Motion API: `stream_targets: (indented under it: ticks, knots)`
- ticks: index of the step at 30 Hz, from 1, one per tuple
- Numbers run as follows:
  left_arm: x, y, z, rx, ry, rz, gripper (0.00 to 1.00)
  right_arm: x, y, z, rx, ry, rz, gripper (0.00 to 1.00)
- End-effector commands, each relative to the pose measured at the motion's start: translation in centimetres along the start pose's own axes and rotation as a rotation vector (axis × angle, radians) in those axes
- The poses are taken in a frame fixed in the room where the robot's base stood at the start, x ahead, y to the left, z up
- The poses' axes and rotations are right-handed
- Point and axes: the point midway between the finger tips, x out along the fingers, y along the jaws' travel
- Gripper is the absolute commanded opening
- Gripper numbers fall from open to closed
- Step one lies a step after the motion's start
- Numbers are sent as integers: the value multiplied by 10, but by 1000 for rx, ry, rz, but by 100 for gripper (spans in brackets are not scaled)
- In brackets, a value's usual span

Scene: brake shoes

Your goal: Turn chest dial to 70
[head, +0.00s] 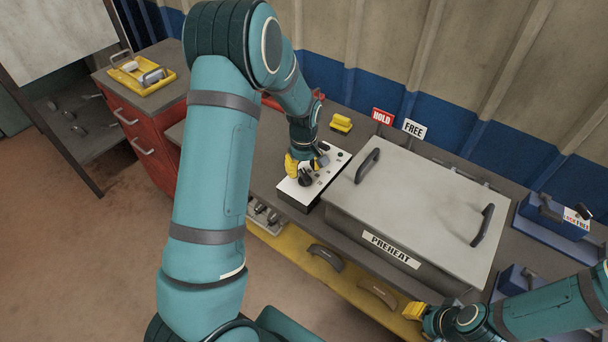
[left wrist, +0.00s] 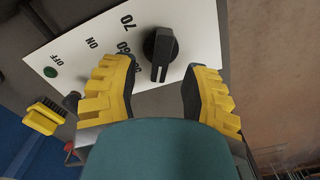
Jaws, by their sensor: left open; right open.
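The chest (head: 410,200) is a grey box with a closed lid and a PREHEAT label. A white control panel (head: 291,188) stands left of it. The black dial (head: 304,179) on the panel also shows in the left wrist view (left wrist: 160,50). Its bar lies nearly up and down there, with a pale mark at the lower end. "70" is printed to its upper left, with smaller, partly hidden numbers below. My left gripper (head: 305,164) is open over the panel, its yellow fingers either side of the dial, apart from it. My right gripper (head: 414,311) is at the lower right, away from the dial.
A green button (left wrist: 50,71) and ON and OFF labels are on the panel. HOLD (head: 382,116) and FREE (head: 414,128) signs stand behind the chest. Brake shoes (head: 326,257) lie on the yellow shelf below.

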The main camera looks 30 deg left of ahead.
Motion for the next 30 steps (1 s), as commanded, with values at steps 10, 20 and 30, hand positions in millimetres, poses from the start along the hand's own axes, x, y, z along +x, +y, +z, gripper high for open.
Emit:
stream_targets:
  ticks: [10,20,30]
  knots:
    - [26,0,0,0,0,0,46,3,1,2,-1,-4,0,34]
    - [25,0,0,0,0,1,17,3,1,2,-1,-3,0,34]
    - [26,0,0,2,0,0,0,3,1,2,-1,-3,0,34]
